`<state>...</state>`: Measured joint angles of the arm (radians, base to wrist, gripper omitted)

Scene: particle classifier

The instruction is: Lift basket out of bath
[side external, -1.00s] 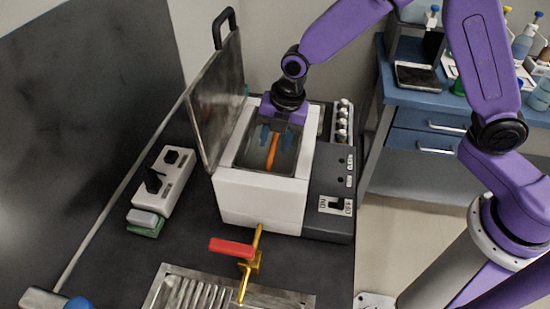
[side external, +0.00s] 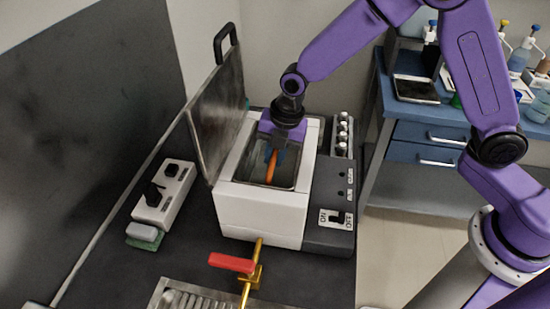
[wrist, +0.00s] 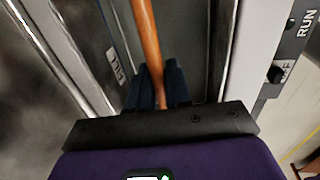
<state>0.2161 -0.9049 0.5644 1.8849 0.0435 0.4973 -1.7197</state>
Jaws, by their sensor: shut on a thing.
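The bath is a white box (side external: 258,213) with an open metal-lined well, in the middle of the side view. Its lid (side external: 217,110) stands open on the left. My gripper (side external: 272,158) reaches down into the well from above. It is shut on an orange handle (side external: 271,168), which also shows between the blue fingers in the wrist view (wrist: 147,40). The basket itself cannot be made out inside the well. In the wrist view my gripper (wrist: 158,95) hides the lower end of the handle.
A dark control panel with a switch (side external: 336,219) adjoins the bath on the right. A red-handled brass valve (side external: 232,263) is in front, above a metal drainer (side external: 190,298). A power strip (side external: 163,192) lies at the left. The raised lid borders the well's left side.

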